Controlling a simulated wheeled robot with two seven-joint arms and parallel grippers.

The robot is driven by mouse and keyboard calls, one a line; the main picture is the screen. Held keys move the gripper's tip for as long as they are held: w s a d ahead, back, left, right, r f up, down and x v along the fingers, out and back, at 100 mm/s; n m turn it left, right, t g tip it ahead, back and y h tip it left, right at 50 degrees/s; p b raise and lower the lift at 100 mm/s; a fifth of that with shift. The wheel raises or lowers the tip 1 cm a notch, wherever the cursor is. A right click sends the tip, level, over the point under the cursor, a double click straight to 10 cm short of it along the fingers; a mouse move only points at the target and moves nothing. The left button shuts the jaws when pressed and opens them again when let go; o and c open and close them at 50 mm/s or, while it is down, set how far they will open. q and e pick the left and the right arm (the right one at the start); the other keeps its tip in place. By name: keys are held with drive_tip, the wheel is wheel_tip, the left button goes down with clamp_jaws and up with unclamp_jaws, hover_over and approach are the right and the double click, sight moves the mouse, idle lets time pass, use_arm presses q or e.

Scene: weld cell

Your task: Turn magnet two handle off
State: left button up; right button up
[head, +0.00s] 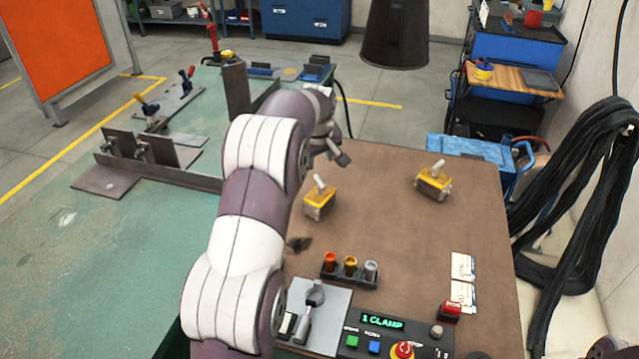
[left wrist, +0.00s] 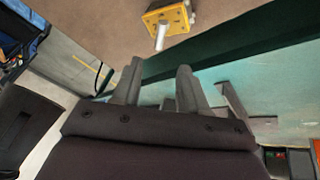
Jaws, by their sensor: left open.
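Two yellow switchable magnets with grey handles stand on the brown tabletop. One magnet (head: 319,204) is just below my left gripper in the head view; the other magnet (head: 433,184) stands farther right. No label tells me which is number two. Both handles stick up at a tilt. My left gripper (head: 342,156) is open and empty, beyond and above the nearer magnet. In the left wrist view, my open fingers (left wrist: 158,78) are apart from a yellow magnet (left wrist: 168,20) whose pale handle points toward them.
A control panel (head: 385,338) reads "1 CLAMP". A rack of coloured knobs (head: 350,269), a toggle clamp on a plate (head: 311,315) and cards (head: 462,281) lie near the front. A green welding table (head: 110,255) with fixtures is left. The brown top between the magnets is clear.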

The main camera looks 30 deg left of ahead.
sight(319, 181)
use_arm(q)
drive_tip(key=p+x, duration=0.1)
drive_tip(key=x, duration=1)
drive_tip(key=shift+w+a+f, duration=0.15)
drive_tip(key=shift+a+f, duration=0.05)
drive_tip(key=shift+f, duration=0.05)
clamp_jaws()
